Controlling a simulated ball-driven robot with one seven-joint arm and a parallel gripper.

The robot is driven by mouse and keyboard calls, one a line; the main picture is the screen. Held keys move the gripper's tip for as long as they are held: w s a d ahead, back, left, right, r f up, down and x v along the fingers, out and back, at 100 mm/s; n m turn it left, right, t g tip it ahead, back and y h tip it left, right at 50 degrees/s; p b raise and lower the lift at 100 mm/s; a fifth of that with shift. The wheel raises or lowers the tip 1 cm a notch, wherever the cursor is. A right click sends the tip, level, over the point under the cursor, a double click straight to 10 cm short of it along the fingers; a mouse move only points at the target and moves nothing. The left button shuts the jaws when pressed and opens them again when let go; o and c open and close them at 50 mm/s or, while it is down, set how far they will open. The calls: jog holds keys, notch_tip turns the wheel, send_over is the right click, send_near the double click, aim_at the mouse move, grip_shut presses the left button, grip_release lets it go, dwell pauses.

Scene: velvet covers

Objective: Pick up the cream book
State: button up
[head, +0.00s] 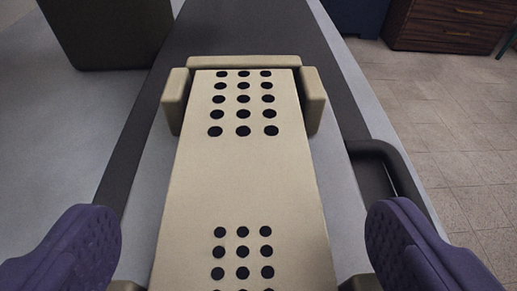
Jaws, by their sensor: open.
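The cream book (245,180) shows as a long cream slab with rows of black dots near its far and near ends. It lies along the middle of the view, and its near end runs out of the picture. Cream blocks stand around its far end: one behind it (243,61), one on the left (175,100) and one on the right (313,98). My gripper (244,212) is open, with one purple finger to the left of the slab and one to the right. Both fingers appear apart from it, and nothing is between them except the slab's near part in view.
The slab rests on a grey surface (60,140) with a dark band. A dark box (108,30) stands at the back left. A black handle-like bar (392,165) is on the right edge. Beyond are tiled floor (440,120) and a brown drawer unit (445,25).

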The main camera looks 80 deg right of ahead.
aim_at(243, 175)
jog(key=b+x, duration=0.2)
jog(key=x, duration=0.3)
jog(key=shift+r, duration=0.1)
jog(key=c, duration=1.1)
